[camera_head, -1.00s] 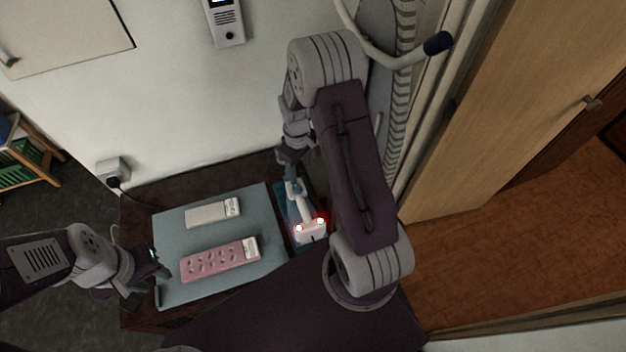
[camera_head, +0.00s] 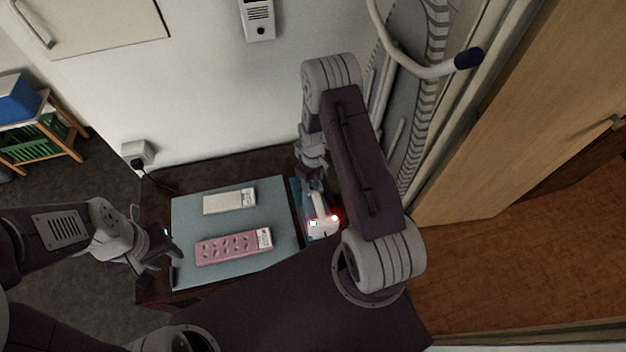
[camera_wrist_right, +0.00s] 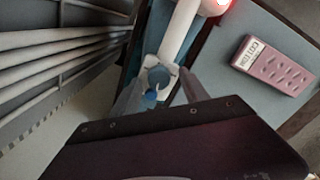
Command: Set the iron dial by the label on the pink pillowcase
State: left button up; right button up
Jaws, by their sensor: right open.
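The pink pillowcase (camera_head: 228,248) lies folded on the blue-grey board, with a white label (camera_head: 264,238) at its right end. In the right wrist view the label (camera_wrist_right: 248,52) appears to read COTTON. The white iron (camera_head: 322,228) stands on a blue rest right of the board, with red and white lights glowing. Its blue dial (camera_wrist_right: 157,76) shows in the right wrist view. My right gripper (camera_wrist_right: 160,92) is open, its fingers on either side of the dial; contact is unclear. My left gripper (camera_head: 174,250) is by the board's left edge, its opening unclear.
A white folded cloth (camera_head: 230,201) with a label lies behind the pillowcase on the board (camera_head: 215,280). A wall socket (camera_head: 137,152) with a plug is at the back left. A ribbed column and a handle (camera_head: 468,58) stand close right of my right arm.

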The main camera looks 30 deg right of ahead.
jog(key=shift+d, duration=0.1)
grip_shut()
jog(key=shift+m, duration=0.3)
jog(key=shift+m+b, duration=0.35)
jog(key=shift+m, duration=0.75)
jog(key=m+b, duration=0.1)
jog(key=m, duration=0.3)
jog(key=shift+s+m, duration=0.1)
jog(key=shift+m, duration=0.2)
jog(key=m, duration=0.6)
jog(key=shift+m+b, duration=0.3)
jog(key=shift+b, duration=0.05)
